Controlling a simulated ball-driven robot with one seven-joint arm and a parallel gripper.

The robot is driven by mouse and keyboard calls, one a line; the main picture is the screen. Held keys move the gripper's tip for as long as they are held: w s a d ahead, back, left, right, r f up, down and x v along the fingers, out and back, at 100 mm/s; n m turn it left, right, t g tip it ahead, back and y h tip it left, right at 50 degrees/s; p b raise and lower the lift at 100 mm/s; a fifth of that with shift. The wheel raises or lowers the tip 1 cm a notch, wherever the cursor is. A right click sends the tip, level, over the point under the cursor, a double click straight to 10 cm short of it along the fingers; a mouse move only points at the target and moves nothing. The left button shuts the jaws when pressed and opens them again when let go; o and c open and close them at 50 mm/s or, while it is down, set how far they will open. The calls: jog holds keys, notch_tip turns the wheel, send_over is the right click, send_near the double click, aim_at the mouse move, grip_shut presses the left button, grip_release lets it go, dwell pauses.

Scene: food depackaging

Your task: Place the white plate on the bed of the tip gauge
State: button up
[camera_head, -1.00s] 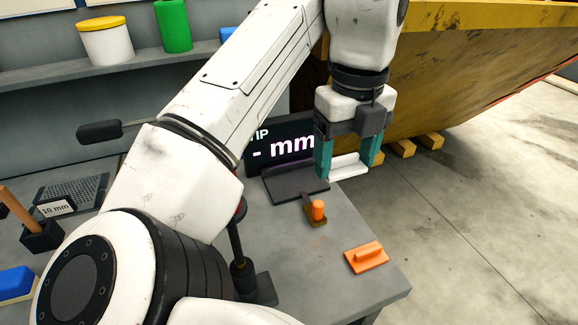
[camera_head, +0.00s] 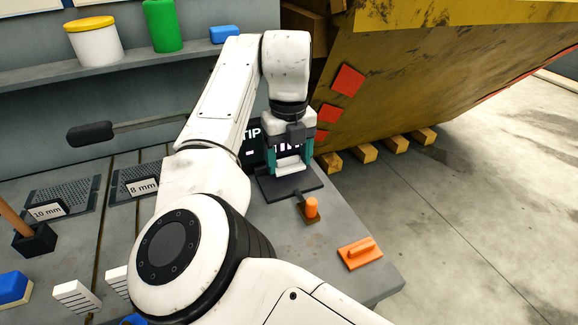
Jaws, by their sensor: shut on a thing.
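The white plate (camera_head: 289,165) is between the teal fingers of my gripper (camera_head: 288,163), which is shut on it. The tip gauge has a dark flat bed (camera_head: 312,183) and a black display (camera_head: 251,146) reading "TIP", partly hidden behind my arm and gripper. The plate is over the bed in the picture, towards its back. I cannot tell whether it touches the bed.
An orange knob (camera_head: 311,208) stands just in front of the bed. An orange block with a handle (camera_head: 360,252) lies near the table's right edge. Mesh trays marked 10 mm (camera_head: 62,196) and 8 mm (camera_head: 137,181) are at left. A yellow hull (camera_head: 430,85) rises behind.

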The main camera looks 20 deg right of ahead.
aim_at(289, 159)
jog(key=shift+f, duration=1.4)
jog(key=shift+f, duration=0.1)
jog(key=o, duration=1.1)
notch_tip(289, 159, up, 12)
jog(key=shift+r, duration=0.1)
